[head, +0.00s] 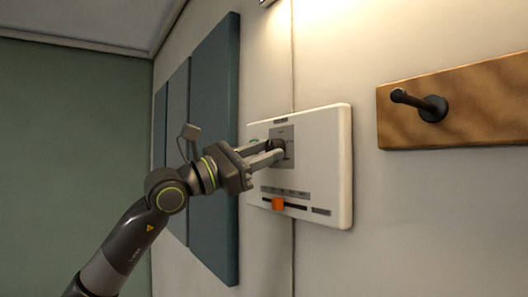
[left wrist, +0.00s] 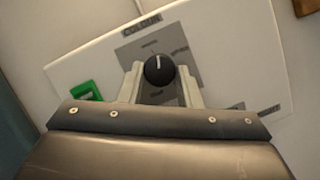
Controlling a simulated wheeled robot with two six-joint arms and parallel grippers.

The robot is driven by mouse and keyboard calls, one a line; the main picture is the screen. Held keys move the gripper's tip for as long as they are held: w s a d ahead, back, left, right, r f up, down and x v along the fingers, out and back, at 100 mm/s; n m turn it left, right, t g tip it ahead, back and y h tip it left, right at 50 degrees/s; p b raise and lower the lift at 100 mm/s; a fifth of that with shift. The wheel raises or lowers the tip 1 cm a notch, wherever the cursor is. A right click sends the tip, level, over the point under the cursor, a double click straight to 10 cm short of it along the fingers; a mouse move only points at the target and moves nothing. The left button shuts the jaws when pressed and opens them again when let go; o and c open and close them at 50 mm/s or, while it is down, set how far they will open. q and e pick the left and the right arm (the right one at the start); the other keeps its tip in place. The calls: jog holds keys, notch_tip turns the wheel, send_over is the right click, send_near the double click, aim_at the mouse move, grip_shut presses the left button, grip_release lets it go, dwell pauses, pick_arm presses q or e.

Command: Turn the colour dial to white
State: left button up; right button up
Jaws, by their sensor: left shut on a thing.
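The colour dial (left wrist: 159,69) is a round black knob with a white pointer line, on a grey square plate (left wrist: 190,40) under a label reading COLOUR. In the left wrist view the pointer line points up, close to the top of the picture. The small words around the dial are too blurred to read surely. My left gripper (left wrist: 160,78) is shut on the dial, one finger on each side. In the head view the left gripper (head: 279,149) reaches the white wall panel (head: 335,160) and partly hides the dial (head: 277,145). My right gripper is not in view.
An orange slider (head: 278,204) sits in a dark slot low on the panel. A green switch (left wrist: 86,95) is left of the dial. Blue-grey wall boards (head: 215,150) stand to the left, and a wooden rail (head: 470,105) with a black peg (head: 430,106) to the right.

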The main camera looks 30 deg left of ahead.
pick_arm(q)
jog(key=m+g, duration=0.1)
jog(key=m, duration=0.1)
jog(key=m+g+h, duration=0.1)
jog(key=m, duration=0.2)
jog(key=m+g+h+p, duration=0.1)
jog(key=m, duration=0.1)
jog(key=shift+w+a+r+m, duration=0.1)
jog(key=shift+a+r+m, duration=0.15)
jog(key=shift+m, duration=0.05)
jog(key=m+g+p, duration=0.1)
jog(key=m+g, duration=0.1)
jog(key=m, duration=0.3)
jog(key=shift+r, duration=0.15)
jog(key=shift+m, duration=0.3)
jog(key=o, duration=1)
jog(key=shift+c, duration=0.2)
jog(key=shift+a, duration=0.15)
